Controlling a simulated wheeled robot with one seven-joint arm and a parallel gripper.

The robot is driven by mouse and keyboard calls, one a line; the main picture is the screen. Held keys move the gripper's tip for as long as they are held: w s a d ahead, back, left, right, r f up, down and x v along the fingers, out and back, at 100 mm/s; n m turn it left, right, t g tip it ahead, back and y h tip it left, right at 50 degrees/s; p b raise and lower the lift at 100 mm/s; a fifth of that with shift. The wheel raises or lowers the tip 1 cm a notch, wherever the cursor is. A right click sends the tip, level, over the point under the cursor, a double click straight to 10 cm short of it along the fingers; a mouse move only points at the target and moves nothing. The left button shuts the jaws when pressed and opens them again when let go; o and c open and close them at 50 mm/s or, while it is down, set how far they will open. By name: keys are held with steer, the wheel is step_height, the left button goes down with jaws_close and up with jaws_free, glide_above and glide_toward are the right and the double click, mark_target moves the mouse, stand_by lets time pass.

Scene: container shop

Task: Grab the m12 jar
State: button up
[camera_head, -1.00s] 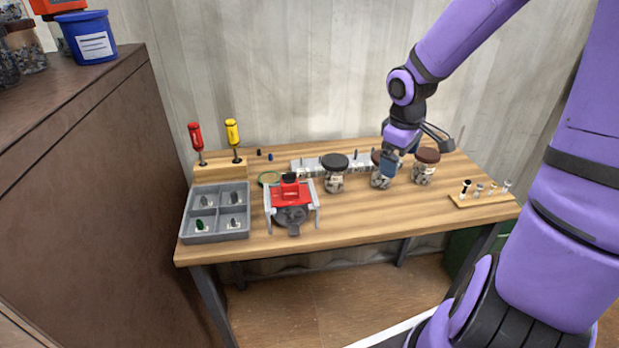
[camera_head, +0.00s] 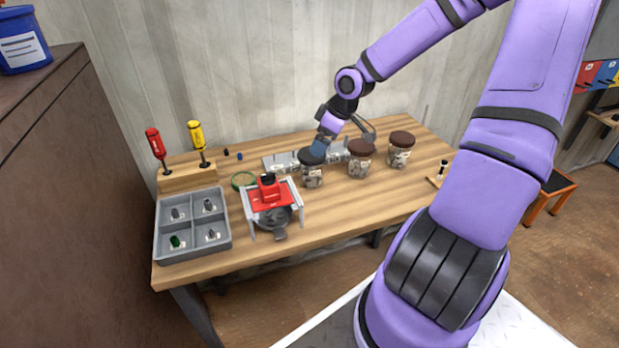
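Three glass jars stand in a row on the wooden workbench (camera_head: 345,215). One has a black lid (camera_head: 312,172), the middle one has a brown lid (camera_head: 360,162), and the right one also has a brown lid (camera_head: 400,151). Their labels are too small to read, so I cannot tell which is m12. My gripper (camera_head: 345,146) is behind and above the jars, its fingers spread apart. One finger overlaps the black lid in the picture; I cannot tell whether it touches. No jar is seen held.
A grey compartment tray (camera_head: 225,243) and a red-topped fixture (camera_head: 270,205) stand left of the jars. Behind them are a screwdriver block (camera_head: 186,176) and a metal strip (camera_head: 280,162). A tall brown cabinet (camera_head: 75,190) borders the left.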

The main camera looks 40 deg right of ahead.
mark_target(312, 157)
steer(key=shift+x, duration=1.25)
steer(key=shift+a+x, duration=0.1)
steer(key=shift+x, duration=0.8)
steer(key=shift+a+x, duration=0.15)
steer(key=shift+x, duration=1.5)
steer(key=shift+s, duration=0.15)
steer(key=c, duration=1.3)
steer(key=shift+r, duration=0.2)
